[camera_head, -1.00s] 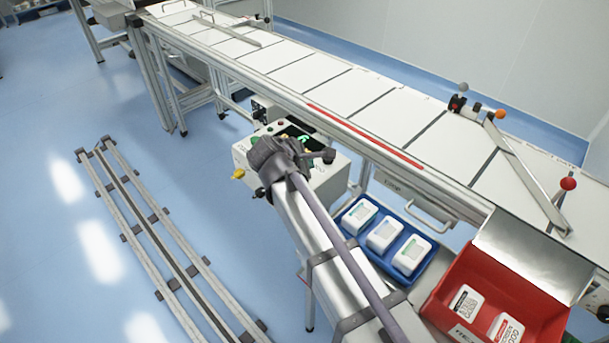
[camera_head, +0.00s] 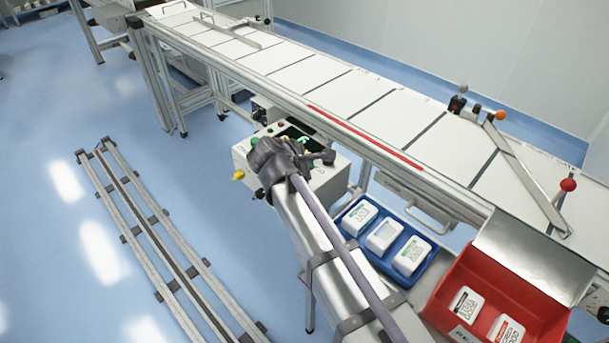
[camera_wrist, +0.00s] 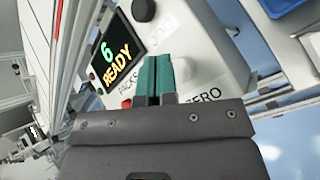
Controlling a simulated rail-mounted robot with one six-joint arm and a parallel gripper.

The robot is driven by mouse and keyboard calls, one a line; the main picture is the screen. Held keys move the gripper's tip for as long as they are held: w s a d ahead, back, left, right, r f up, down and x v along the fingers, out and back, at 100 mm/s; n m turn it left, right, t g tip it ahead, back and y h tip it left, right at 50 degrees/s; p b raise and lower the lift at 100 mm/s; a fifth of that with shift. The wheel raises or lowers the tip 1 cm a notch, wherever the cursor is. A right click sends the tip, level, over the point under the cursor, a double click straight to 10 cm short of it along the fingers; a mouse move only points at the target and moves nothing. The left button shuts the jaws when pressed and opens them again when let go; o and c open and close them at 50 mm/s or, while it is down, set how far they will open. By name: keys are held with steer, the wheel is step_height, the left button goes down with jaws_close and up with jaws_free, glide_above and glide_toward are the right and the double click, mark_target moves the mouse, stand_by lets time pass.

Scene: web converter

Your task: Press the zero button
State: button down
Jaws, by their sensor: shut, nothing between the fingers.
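The control box (camera_head: 325,180) stands under the conveyor in the head view, partly hidden by my arm. In the wrist view its panel (camera_wrist: 205,45) shows a dark display (camera_wrist: 112,55) reading "6 READY" and a printed ZERO label (camera_wrist: 203,95). A pale round button (camera_wrist: 184,70) sits just above that label, partly covered by my gripper (camera_wrist: 155,62). My gripper's green fingers are shut and empty, over the panel beside this button. Whether the fingertips touch the panel cannot be told. In the head view my wrist hides the fingers.
The conveyor (camera_head: 310,70) runs above the box. A blue tray (camera_head: 347,229) with white packs and a red bin (camera_head: 448,286) stand at the right.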

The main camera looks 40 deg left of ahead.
stand_by(0.6)
steer(key=shift+f+b, duration=0.45)
steer(key=shift+f+b, duration=0.6)
stand_by(0.5)
steer(key=shift+r, duration=0.1)
steer(key=shift+r+p, duration=0.95)
steer(key=shift+p, duration=0.1)
step_height(320, 180, up, 5)
steer(key=p, duration=0.5)
steer(key=shift+r, duration=0.1)
